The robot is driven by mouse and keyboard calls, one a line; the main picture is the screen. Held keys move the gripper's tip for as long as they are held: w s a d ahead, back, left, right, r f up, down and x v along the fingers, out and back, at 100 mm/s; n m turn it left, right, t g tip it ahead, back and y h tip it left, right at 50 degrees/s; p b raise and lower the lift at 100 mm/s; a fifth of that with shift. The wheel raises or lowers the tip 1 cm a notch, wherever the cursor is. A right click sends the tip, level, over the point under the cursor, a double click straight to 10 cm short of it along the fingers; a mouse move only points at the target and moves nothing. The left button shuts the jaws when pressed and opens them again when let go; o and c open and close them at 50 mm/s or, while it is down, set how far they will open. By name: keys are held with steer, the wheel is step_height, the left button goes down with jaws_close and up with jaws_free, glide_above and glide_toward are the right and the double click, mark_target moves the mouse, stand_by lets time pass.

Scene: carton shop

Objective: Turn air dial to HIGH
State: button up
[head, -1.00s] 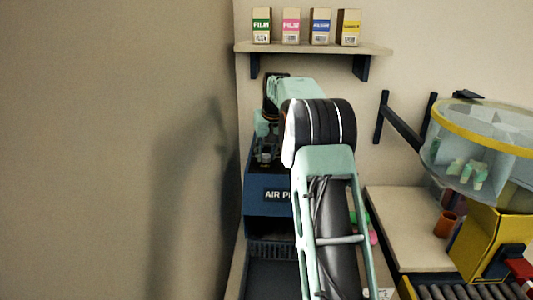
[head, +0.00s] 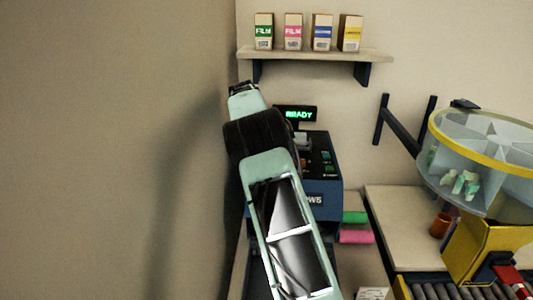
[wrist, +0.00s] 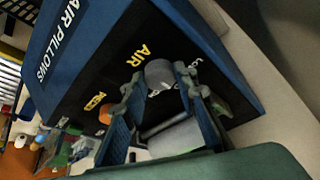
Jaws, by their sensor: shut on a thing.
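The air pillow machine (head: 322,200) is a blue box with a black top panel, standing against the back wall in the head view. In the wrist view its side (wrist: 65,45) reads AIR PILLOWS. The air dial (wrist: 160,73) is a grey round knob beside the yellow AIR label, with partly covered white lettering around it. My gripper (wrist: 158,84) is shut on the dial, one finger on each side. The dial's pointer and setting cannot be read. In the head view my arm hides the gripper and dial.
A lit green READY sign (head: 297,114) stands behind the machine. A shelf (head: 315,54) with small cartons hangs above. Green and pink rolls (head: 356,237) lie right of the machine. A yellow-rimmed carousel (head: 480,165) is farther right. The left wall is close to my arm.

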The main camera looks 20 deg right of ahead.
steer(key=shift+w+m+g, duration=0.15)
steer(key=shift+m+g, duration=0.35)
steer(key=shift+m, duration=1)
steer(key=shift+h, duration=0.3)
steer(key=o, duration=1.2)
steer(key=shift+c, duration=0.2)
